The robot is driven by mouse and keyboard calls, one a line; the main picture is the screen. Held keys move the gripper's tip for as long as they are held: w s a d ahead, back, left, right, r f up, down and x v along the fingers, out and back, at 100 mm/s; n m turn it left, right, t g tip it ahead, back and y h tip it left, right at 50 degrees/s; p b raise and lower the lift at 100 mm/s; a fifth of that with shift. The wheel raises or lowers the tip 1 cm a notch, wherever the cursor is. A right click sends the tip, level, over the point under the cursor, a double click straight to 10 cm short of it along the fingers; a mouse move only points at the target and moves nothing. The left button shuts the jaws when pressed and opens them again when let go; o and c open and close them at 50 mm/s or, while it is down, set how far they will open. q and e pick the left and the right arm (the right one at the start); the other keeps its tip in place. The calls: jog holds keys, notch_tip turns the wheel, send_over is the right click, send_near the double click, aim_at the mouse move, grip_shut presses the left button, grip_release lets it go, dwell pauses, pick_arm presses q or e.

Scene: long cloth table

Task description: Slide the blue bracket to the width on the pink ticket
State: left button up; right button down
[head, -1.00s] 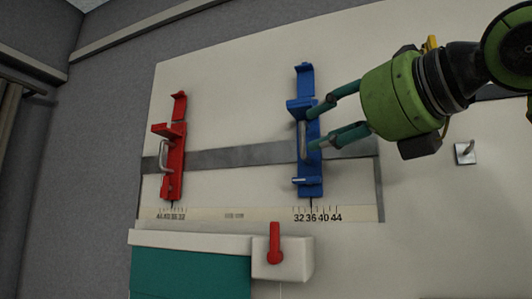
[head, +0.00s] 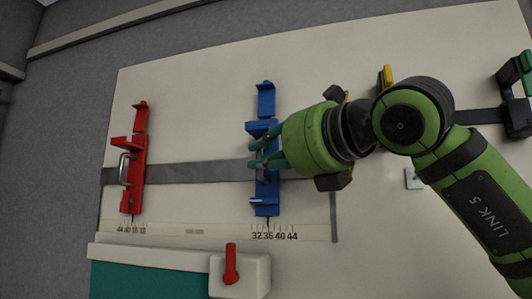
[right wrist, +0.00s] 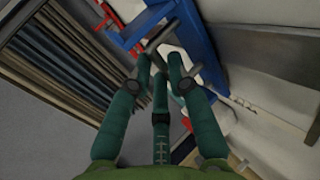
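The blue bracket (head: 266,205) stands upright on the grey rail of the pale board in the head view. Its lower end is near the 36 on the printed scale (head: 275,236), which reads 32 to 44. My right gripper (head: 256,156) is at the bracket's grey handle, its fingers drawn in around it. In the right wrist view, the fingers (right wrist: 161,68) close in at the handle (right wrist: 162,36) in front of the blue bracket (right wrist: 205,48). The exact finger contact is partly hidden. I see no pink ticket. My left gripper is not in view.
A red bracket (head: 132,188) with its own handle and scale sits on the rail to the left. Below are a red lever (head: 231,264) on a white block and a teal panel (head: 150,281). A small metal hook (head: 412,180) and a green-and-black fixture (head: 516,115) are to the right.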

jog(key=shift+w+a+b, duration=0.15)
jog(key=shift+a+b, duration=0.05)
jog(key=shift+b, duration=0.1)
jog(key=c, duration=1.2)
grip_release()
jog(key=shift+f, duration=0.1)
jog(key=shift+w, duration=0.2)
jog(key=v, duration=1.2)
